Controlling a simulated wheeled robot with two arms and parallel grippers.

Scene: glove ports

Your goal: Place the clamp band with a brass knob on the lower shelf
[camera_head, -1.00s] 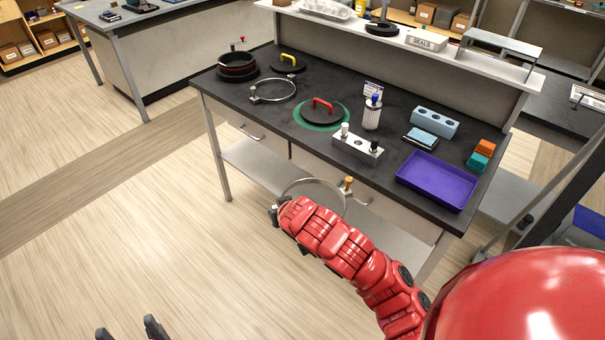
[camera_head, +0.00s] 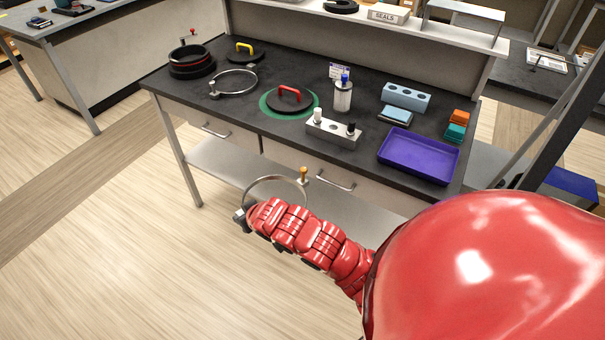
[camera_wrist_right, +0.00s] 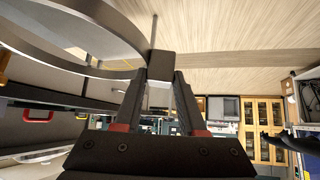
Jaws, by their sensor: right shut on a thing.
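The clamp band (camera_head: 262,180) is a thin silver ring with a brass knob (camera_head: 303,175) on its far side. My right gripper (camera_head: 242,214) is shut on the band's dark clamp block. In the right wrist view the block (camera_wrist_right: 161,66) sits between its fingertips, and the ring fills the upper left. The band is held in front of the bench; whether it touches the lower shelf (camera_head: 222,163) is unclear. A dark shape with two separate prongs at the right of the wrist view appears to be my left gripper (camera_wrist_right: 274,142).
A second ring (camera_head: 233,83) lies on the dark benchtop, near a red-handled lid (camera_head: 290,97), a metal block (camera_head: 333,131) and a purple tray (camera_head: 418,157). Drawers with handles (camera_head: 335,181) hang above the shelf. The shelf's left part is bare; a bench leg (camera_head: 180,155) stands there.

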